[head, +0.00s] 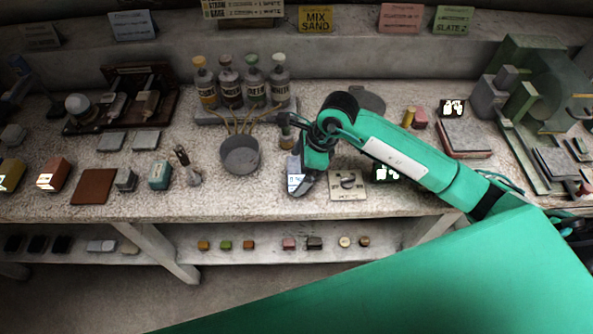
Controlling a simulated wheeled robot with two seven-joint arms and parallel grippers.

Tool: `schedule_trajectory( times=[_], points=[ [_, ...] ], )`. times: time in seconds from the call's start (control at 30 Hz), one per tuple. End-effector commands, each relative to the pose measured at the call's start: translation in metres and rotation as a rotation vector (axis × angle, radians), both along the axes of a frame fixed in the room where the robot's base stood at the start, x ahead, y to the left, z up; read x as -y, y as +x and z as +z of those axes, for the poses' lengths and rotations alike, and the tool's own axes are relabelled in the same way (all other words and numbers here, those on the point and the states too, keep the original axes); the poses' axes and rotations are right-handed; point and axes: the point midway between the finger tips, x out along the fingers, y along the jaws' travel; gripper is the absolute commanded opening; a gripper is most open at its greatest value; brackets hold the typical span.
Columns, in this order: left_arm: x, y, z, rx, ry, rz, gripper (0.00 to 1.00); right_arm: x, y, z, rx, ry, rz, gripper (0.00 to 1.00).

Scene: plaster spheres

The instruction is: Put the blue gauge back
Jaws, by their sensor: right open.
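My right gripper (300,182) reaches in from the right and points down at the bench, just right of the grey pot. A small pale, bluish-white piece (294,183) shows at its fingertips; whether they touch it I cannot tell. The wrist hides part of what lies beneath. No thing is clearly a blue gauge; a small teal-blue block (160,175) stands left of the pot. A dark wooden rack (165,107) at the back left holds pale-headed instruments. My left gripper is not in view.
A grey pot (240,155) with sticks stands left of my gripper. Several labelled bottles (231,83) stand behind it. A pale plate with a dark knob (347,184) is close on the right. A green machine (535,80) fills the back right. Small blocks lie on the lower shelf (265,258).

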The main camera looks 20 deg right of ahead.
Motion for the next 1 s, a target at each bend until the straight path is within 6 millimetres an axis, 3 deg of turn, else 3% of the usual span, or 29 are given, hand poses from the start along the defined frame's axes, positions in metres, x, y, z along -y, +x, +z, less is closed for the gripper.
schedule_trajectory(
  times=[0.2,0.43,0.6,1.0],
  points=[
    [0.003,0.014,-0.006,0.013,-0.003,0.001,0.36,0.019,-0.005,0.045,0.006,-0.003,0.0,1.0],
    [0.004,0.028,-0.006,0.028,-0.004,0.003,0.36,0.033,-0.009,0.08,0.003,-0.002,0.0,1.0],
    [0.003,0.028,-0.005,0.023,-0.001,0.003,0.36,0.036,-0.011,0.09,0.0,-0.002,0.001,1.0],
    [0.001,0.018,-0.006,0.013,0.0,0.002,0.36,0.037,-0.011,0.091,-0.001,-0.001,0.001,1.0]
  ],
)
